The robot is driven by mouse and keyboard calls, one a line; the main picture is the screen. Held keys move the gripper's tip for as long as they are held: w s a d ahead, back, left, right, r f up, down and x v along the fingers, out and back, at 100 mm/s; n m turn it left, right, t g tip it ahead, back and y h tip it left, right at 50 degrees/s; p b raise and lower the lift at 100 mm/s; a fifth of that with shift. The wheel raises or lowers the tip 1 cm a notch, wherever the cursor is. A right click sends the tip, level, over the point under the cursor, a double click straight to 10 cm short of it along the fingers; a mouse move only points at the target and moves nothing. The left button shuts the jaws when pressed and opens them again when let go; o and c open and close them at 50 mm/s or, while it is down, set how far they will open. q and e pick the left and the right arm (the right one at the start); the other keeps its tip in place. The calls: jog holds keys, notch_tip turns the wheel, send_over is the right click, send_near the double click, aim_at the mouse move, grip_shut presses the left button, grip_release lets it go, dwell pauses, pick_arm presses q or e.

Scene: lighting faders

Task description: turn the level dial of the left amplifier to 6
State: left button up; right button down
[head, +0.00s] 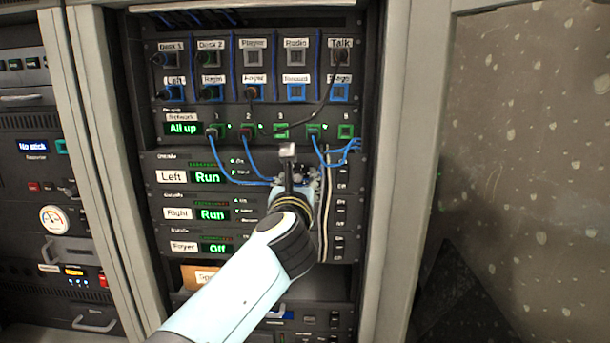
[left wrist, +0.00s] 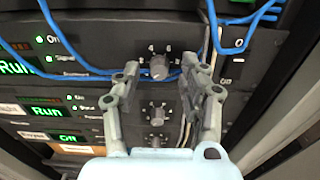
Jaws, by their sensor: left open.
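The left amplifier (head: 171,177) is the upper of the three stacked units, with a "Left" label and a green "Run" display. Its grey level dial (left wrist: 159,67) shows in the left wrist view, with small white marks around it; its exact setting is too small to read. My left gripper (left wrist: 160,70) is open, with one finger on each side of this dial; I cannot tell whether either finger touches it. In the head view my left gripper (head: 306,180) and arm hide the dial. My right gripper is in neither view.
The right amplifier (head: 178,214) and the foyer amplifier (head: 184,246) sit below, with similar dials, such as the right one's dial (left wrist: 156,110). Blue cables (left wrist: 75,50) hang close above and behind the fingers. A rack post (head: 392,170) stands to the right.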

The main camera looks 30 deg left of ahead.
pick_arm(q)
jog(key=shift+w+a, duration=0.2)
jog(key=shift+w, duration=0.1)
grip_shut()
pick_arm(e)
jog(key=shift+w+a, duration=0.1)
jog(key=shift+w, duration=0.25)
